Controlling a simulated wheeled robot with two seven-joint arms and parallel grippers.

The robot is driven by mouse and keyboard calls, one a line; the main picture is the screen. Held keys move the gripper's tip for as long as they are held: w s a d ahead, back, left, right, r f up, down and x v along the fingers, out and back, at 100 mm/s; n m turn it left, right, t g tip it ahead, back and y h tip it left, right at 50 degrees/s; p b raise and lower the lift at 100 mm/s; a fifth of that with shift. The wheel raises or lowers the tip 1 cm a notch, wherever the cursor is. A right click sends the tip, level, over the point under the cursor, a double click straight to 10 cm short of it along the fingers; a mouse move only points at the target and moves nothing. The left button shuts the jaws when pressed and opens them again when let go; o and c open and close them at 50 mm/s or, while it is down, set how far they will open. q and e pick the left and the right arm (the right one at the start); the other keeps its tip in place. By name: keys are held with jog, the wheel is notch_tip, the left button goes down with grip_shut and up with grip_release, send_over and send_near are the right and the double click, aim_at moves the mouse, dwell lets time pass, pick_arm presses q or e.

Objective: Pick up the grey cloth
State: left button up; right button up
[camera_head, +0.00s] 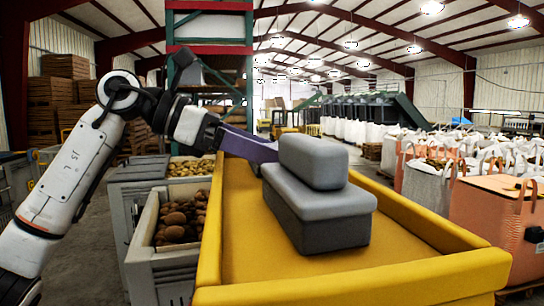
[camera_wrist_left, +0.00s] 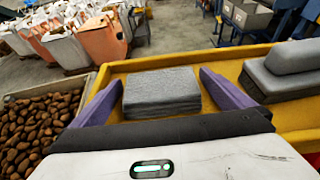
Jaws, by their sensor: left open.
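The grey cloth (camera_wrist_left: 161,92) is a folded, layered stack lying flat on the yellow-rimmed table (camera_wrist_left: 130,68), seen in the left wrist view. My left gripper (camera_wrist_left: 160,77) is open, with one purple finger on each side of the cloth and a gap on both sides. In the head view, my left gripper (camera_head: 250,147) reaches over the yellow table (camera_head: 238,210) behind a grey two-part block (camera_head: 322,205). The cloth cannot be made out there; the block and the gripper cover that area. My right gripper is not in view.
The grey block also shows close right of the purple fingers in the wrist view (camera_wrist_left: 283,82). A crate of potatoes (camera_head: 160,262) stands left of the table. White and orange bags (camera_head: 497,220) stand at the right. The table's near part is bare.

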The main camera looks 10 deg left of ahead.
pick_arm(q)
jog(key=c, duration=0.9)
jog(key=shift+a, duration=0.1)
jog(key=shift+c, duration=0.2)
jog(key=shift+r, duration=0.1)
